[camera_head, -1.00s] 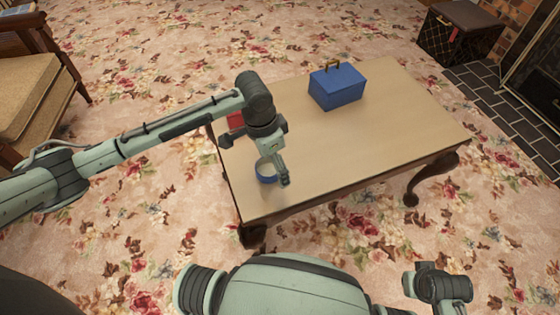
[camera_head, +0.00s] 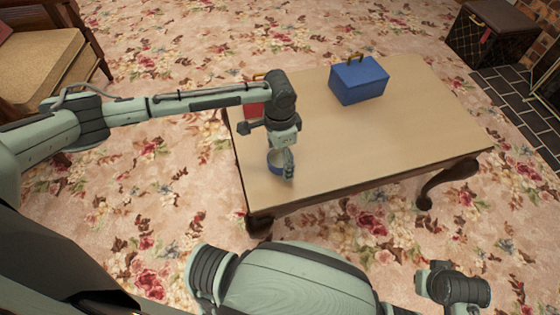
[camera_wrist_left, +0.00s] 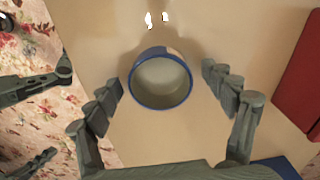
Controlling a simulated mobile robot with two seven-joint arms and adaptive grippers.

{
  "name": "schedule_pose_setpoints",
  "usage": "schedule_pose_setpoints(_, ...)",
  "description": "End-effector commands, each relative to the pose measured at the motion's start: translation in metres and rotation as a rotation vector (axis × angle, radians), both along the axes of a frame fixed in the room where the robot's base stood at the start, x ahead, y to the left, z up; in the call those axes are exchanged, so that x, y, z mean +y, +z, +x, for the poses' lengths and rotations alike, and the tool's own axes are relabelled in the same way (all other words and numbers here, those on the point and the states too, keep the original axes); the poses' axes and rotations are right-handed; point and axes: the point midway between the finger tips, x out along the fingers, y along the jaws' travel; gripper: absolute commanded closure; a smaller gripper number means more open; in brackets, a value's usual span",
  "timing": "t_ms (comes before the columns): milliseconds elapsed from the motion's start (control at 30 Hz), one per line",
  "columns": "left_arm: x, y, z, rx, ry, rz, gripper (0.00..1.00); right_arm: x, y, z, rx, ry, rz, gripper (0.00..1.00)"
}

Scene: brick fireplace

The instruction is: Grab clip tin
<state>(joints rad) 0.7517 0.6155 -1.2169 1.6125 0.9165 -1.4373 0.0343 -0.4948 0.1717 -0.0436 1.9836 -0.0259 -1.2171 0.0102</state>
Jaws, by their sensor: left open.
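The clip tin (camera_head: 274,164) is a small round tin with a blue band, standing near the table's front left corner. The left wrist view shows it from above as a blue ring around a pale centre (camera_wrist_left: 160,80). My left gripper (camera_head: 284,166) points down at the tin and partly hides it in the head view. In the left wrist view its open fingers (camera_wrist_left: 161,93) are on either side of the tin, with a gap on both sides. The tin is not gripped.
The wooden table (camera_head: 410,120) also holds a blue box (camera_head: 360,82) with a brass handle, farther back. A red box (camera_head: 254,109) is partly hidden behind my left arm. It also shows in the left wrist view (camera_wrist_left: 302,75). The table's middle and right are clear.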

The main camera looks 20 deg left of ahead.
Motion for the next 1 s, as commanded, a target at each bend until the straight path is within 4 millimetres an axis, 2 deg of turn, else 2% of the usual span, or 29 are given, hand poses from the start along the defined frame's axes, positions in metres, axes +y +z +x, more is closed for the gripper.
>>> schedule_pose_setpoints(167,0.0,0.0,0.0,0.0,0.0,0.0,0.19,-0.002,-0.001,-0.002,0.004,-0.002,-0.002,1.0)
schedule_pose_setpoints(567,0.0,0.001,0.0,0.0,0.0,0.0,0.68,-0.003,-0.002,-0.003,0.008,0.001,-0.006,1.0)
schedule_pose_setpoints(867,0.0,0.002,0.0,0.0,0.0,0.0,0.69,-0.002,-0.002,-0.003,0.008,0.003,-0.004,1.0)
schedule_pose_setpoints(1000,0.0,0.011,0.001,-0.001,0.0,-0.002,0.69,-0.001,-0.002,-0.003,0.006,0.004,-0.002,1.0)
